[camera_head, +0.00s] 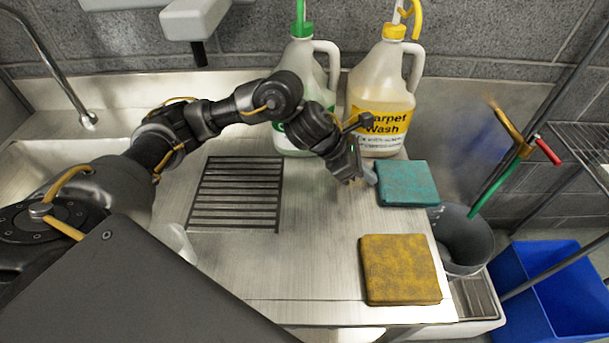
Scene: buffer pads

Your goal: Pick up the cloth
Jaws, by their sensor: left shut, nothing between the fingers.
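Two square pads lie flat on the steel counter (320,270). A teal pad (408,184) lies near the counter's right edge, in front of the jugs. A yellow pad (400,270) lies nearer to me. I cannot tell which of them is the cloth. My left arm comes in from the left, and its gripper (370,176) is at the left edge of the teal pad. It is shut with nothing in it. I cannot tell if its tips touch the pad. My right gripper is not in view.
A green-capped jug (301,60) and a yellow-capped Carpet Wash jug (380,90) stand behind the gripper. A slotted drain (238,195) lies left of the pads. A grey bucket (465,240) and blue bin (560,290) stand right of the counter. A sink (60,160) is at left.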

